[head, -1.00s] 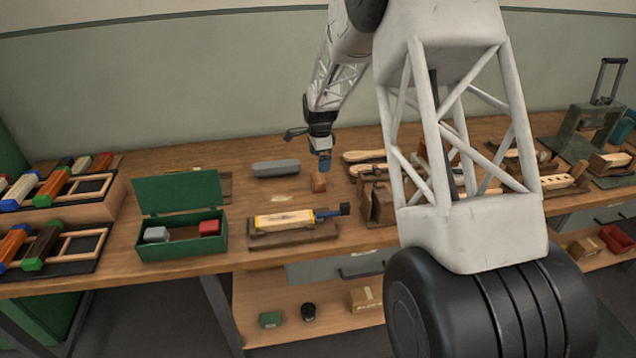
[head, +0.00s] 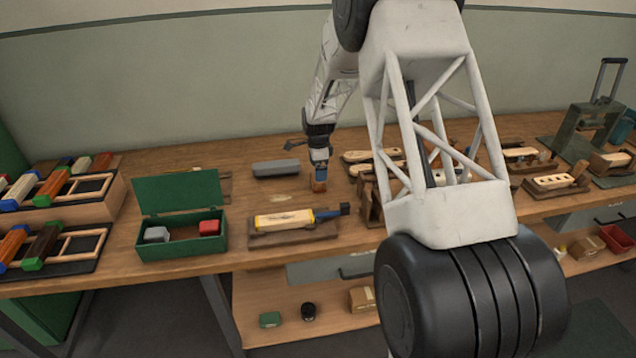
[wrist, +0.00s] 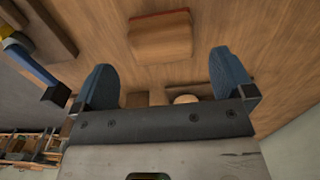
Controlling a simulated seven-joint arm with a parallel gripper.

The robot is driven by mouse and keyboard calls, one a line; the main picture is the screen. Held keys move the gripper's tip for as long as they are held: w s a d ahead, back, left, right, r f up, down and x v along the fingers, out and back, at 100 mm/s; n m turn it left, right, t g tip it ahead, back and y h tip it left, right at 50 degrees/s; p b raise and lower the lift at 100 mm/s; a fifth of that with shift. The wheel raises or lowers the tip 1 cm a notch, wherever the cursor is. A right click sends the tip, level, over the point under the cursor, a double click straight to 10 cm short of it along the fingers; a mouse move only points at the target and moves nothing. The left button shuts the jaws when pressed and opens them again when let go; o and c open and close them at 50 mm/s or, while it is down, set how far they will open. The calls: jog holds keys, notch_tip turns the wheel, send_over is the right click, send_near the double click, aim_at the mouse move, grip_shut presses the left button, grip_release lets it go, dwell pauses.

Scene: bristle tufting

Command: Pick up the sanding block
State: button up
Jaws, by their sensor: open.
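The sanding block, as I take it, is a small brown block (head: 319,186) on the workbench, left of centre in the head view. In the wrist view the block (wrist: 161,38) is wood-brown with a reddish far edge. My gripper (head: 320,171) is right above it in the head view and hides part of it. In the wrist view my gripper (wrist: 163,72) is open with its two blue fingers apart. The block appears beyond the fingertips, roughly centred between them. Nothing is held. Whether a finger touches the block cannot be told.
A grey bar (head: 276,168) lies left of the block. A yellow-and-blue tool on a wooden holder (head: 270,240) is in front. An open green box (head: 150,248) stands further left. Wooden brush bodies and stands (head: 372,205) crowd the right. Bare bench (head: 262,202) shows between.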

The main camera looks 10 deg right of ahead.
jog(key=shift+f, duration=0.25)
jog(key=shift+w+f, duration=0.1)
jog(key=shift+f, duration=2.5)
jog(key=shift+c, duration=0.5)
jog(key=c, duration=0.9)
jog(key=shift+r, duration=0.1)
jog(key=shift+r, duration=4.95)
